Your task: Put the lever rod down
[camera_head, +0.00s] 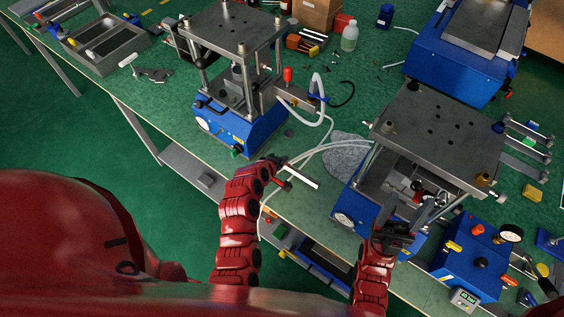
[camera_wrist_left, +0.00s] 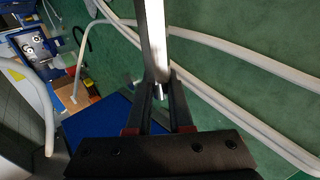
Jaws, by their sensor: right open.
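The lever rod (camera_head: 304,180) is a thin silver bar held near the bench's front edge, between the two presses. My left gripper (camera_head: 282,172) is shut on one end of it, and the rest sticks out to the right. In the left wrist view the rod (camera_wrist_left: 154,40) stands out from between the fingers of the left gripper (camera_wrist_left: 161,90). I cannot tell whether the rod touches the bench. My right gripper (camera_head: 408,212) is open at the front of the right press (camera_head: 440,135), partly over its blue base.
The left press (camera_head: 240,125) stands behind the rod. Pale hoses (camera_head: 325,147) run along the bench between the presses, close to the rod. A blue control box with a gauge (camera_head: 475,262) stands at the right. Bare green bench (camera_head: 295,210) lies near the front edge.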

